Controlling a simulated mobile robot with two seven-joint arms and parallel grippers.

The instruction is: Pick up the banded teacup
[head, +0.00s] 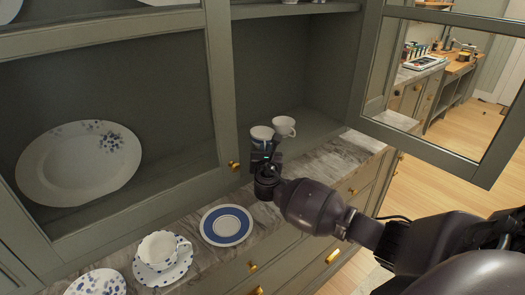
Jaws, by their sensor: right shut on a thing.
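The banded teacup (262,132) is at the front of the open cabinet's right section. Its pale rim and upper part show, while its lower part is hidden behind my right gripper. My right gripper (264,158) reaches up to it from the front and is shut on it. I cannot tell whether the cup still touches the surface below. My left gripper is not in view.
Another pale cup (285,127) stands close behind and right of it. A blue-banded saucer (227,226), a dotted teacup (160,250) on its saucer and a large plate (80,163) are to the left. An open glass door (445,95) bounds the right side.

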